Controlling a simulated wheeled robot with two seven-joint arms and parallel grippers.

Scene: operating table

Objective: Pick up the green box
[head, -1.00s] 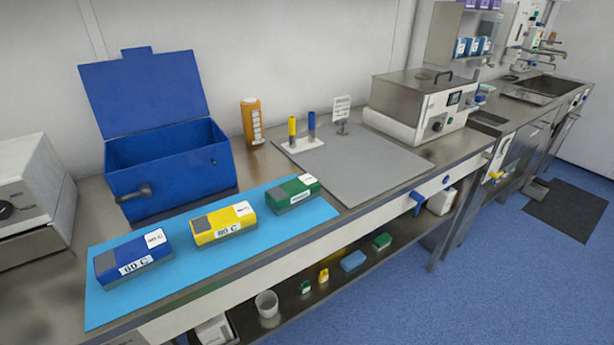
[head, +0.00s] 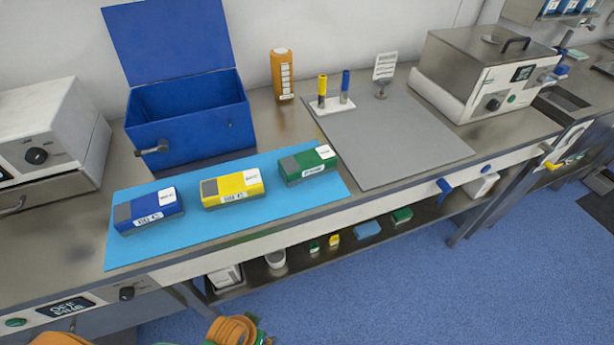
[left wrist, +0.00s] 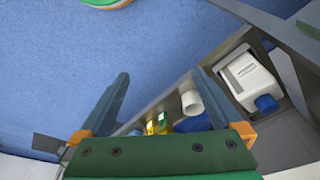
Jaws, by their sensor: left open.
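The green box (head: 308,165) has a grey end and white labels. It lies at the right end of a light blue mat (head: 258,222) on the steel bench, beside the yellow box (head: 232,188) and the blue box (head: 147,211). My left gripper (left wrist: 161,77) is open and empty in the left wrist view, over the floor and the lower shelf. It is away from the green box, which does not show in that view. Orange and green parts of my arm (head: 236,329) show at the head view's bottom edge. My right gripper is not in view.
An open blue chest (head: 185,130) stands behind the mat. An orange bottle (head: 282,75), a tube stand (head: 334,105) and a grey pad (head: 400,135) are nearby. A water bath (head: 480,75) stands at right. The lower shelf holds small boxes and a white cup (left wrist: 190,102).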

